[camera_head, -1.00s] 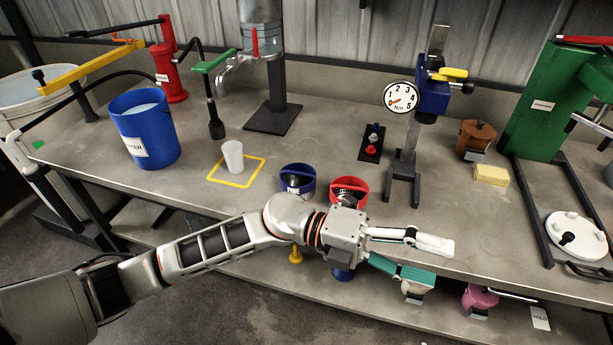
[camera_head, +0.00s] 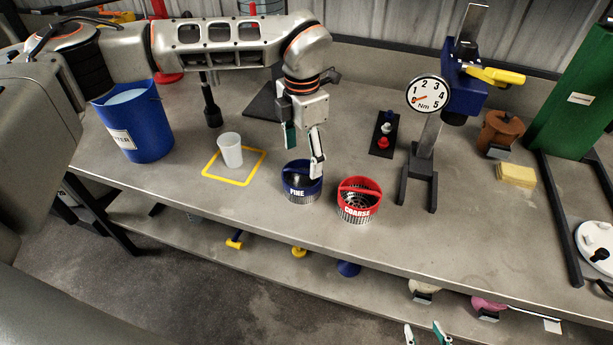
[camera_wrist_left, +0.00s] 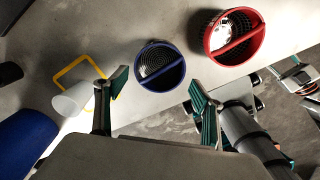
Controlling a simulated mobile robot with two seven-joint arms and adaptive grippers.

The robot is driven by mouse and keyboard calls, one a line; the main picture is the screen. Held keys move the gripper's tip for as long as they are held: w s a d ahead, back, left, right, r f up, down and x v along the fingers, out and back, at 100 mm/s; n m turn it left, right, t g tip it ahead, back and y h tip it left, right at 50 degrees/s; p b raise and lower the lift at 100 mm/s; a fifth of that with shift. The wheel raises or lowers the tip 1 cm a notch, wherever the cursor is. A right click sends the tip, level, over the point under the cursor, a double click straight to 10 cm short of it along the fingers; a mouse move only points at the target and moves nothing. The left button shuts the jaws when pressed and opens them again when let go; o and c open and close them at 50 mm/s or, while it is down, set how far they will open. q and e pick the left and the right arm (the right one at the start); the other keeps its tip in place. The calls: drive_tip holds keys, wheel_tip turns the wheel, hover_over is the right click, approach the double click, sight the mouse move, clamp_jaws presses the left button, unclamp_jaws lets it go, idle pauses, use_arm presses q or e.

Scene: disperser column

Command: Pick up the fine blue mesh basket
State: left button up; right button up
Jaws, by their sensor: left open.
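The fine blue mesh basket (camera_head: 301,190), labelled FINE, stands upright on the bench with a bar handle across its top. In the wrist view the basket (camera_wrist_left: 160,66) lies just beyond and between my fingertips. My left gripper (camera_head: 305,152) is open and empty, pointing down over the basket; one finger overlaps its rim in the head view. I cannot tell whether it touches. In the wrist view the open left gripper (camera_wrist_left: 158,88) has nothing between its fingers. My right gripper (camera_head: 425,335) shows only its separated fingertips at the bottom edge.
A red basket (camera_head: 359,201) labelled COARSE stands close to the right. A white cup (camera_head: 230,150) stands in a yellow square (camera_head: 236,182) to the left, near a blue bucket (camera_head: 136,125). A gauge stand (camera_head: 425,150) is at right. The bench's front edge is near.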

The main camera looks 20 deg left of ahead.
sight(302, 176)
use_arm(q)
drive_tip(key=shift+s+f, duration=0.15)
drive_tip(key=shift+f, duration=3.5)
drive_tip(key=c, duration=1.2)
